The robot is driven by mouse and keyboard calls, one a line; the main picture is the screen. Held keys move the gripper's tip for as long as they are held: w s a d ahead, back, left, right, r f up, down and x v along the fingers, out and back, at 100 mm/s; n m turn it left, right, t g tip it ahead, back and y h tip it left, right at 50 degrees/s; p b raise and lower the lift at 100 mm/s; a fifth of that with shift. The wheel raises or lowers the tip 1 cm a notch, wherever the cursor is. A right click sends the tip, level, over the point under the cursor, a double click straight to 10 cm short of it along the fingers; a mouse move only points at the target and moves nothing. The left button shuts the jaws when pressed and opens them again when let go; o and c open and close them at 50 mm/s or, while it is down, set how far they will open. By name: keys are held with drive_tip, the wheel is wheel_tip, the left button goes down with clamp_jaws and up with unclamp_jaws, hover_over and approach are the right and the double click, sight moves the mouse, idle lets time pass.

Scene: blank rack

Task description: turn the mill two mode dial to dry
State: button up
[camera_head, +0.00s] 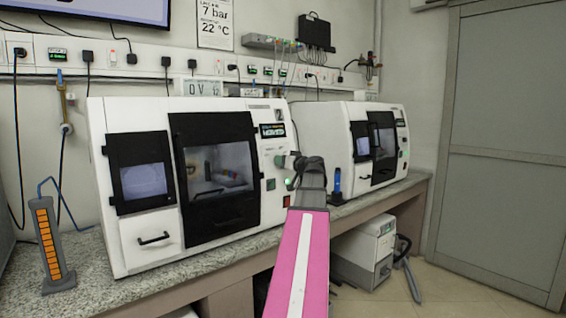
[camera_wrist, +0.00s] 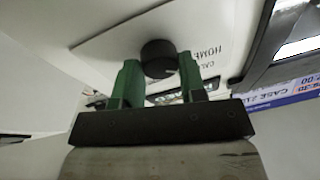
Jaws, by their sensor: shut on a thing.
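The mode dial (camera_wrist: 158,55) is a dark round knob on a white panel in the wrist view. Part of the lettering beside it reads "HOME" and, partly cut, "CAL". My gripper (camera_wrist: 159,66) has its two green fingers on either side of the knob, shut on it. The dial's pointer cannot be made out, so its setting is unclear. In the head view my gripper (camera_head: 281,161) is at the right-hand control panel of the nearer white mill (camera_head: 270,204); the dial is hidden there.
A second white mill (camera_head: 335,125) stands behind to the right. A grey stand with an orange scale (camera_head: 47,240) is at the left. A white unit (camera_head: 362,250) sits on the floor.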

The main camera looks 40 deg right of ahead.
drive_tip(key=m+h, duration=0.1)
drive_tip(key=m, duration=0.7)
drive_tip(key=m+g+h, duration=0.1)
drive_tip(key=m, duration=0.7)
drive_tip(key=m+h, duration=0.2)
drive_tip(key=m, duration=0.6)
drive_tip(key=shift+a+m+g, duration=0.2)
drive_tip(key=shift+m+g, duration=0.1)
drive_tip(key=o, duration=0.9)
drive_tip(key=shift+r, duration=0.1)
drive_tip(key=s, duration=0.3)
drive_tip(key=s+r, duration=0.1)
drive_tip(key=s, duration=0.3)
drive_tip(key=s+a, duration=0.1)
drive_tip(key=s, duration=0.2)
drive_tip(key=shift+s+r, duration=0.35)
